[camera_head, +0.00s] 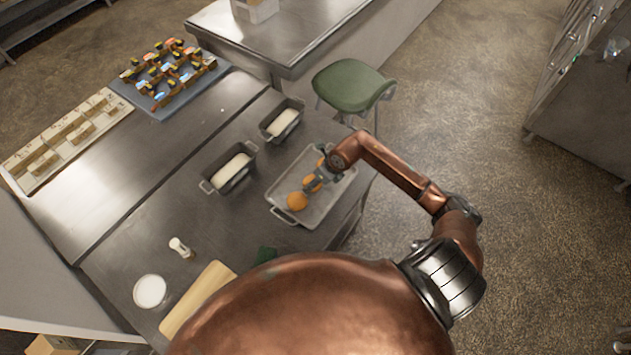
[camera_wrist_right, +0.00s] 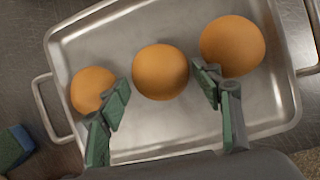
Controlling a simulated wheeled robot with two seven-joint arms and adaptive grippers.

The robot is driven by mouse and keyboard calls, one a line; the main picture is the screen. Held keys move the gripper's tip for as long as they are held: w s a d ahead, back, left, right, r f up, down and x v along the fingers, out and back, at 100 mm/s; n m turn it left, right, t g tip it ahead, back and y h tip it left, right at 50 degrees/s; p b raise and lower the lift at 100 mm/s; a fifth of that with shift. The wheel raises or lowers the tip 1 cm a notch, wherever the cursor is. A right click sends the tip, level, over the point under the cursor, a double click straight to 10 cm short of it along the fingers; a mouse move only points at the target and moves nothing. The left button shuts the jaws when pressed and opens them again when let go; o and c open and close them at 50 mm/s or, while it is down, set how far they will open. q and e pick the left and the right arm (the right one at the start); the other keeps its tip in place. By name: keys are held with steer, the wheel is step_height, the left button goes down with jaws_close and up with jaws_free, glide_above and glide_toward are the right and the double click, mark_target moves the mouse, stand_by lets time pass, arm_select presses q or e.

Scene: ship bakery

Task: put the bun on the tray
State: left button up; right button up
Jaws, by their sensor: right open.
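The metal tray (camera_head: 283,190) lies on the steel table near its right edge, with handles at its ends. In the right wrist view the tray (camera_wrist_right: 190,125) holds three round orange-brown buns in a row: a left bun (camera_wrist_right: 88,88), a middle bun (camera_wrist_right: 160,72) and a right bun (camera_wrist_right: 232,45). In the head view one bun (camera_head: 297,201) shows clearly; the others are partly hidden by my arm. My right gripper (camera_head: 309,186) is over the tray. Its green-padded fingers (camera_wrist_right: 163,88) are spread and empty, one on each side of the middle bun and apart from it. My left gripper is out of view.
Two loaf tins with pale dough, a near one (camera_head: 206,187) and a far one (camera_head: 291,105), stand left of the tray. A shaker (camera_head: 181,247), white bowl (camera_head: 150,291) and cutting board (camera_head: 198,297) are at the lower left. A green stool (camera_head: 352,85) stands beyond the table.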

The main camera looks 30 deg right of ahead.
steer(key=v, duration=1.1)
steer(key=shift+r+b, duration=0.15)
steer(key=shift+b, duration=0.3)
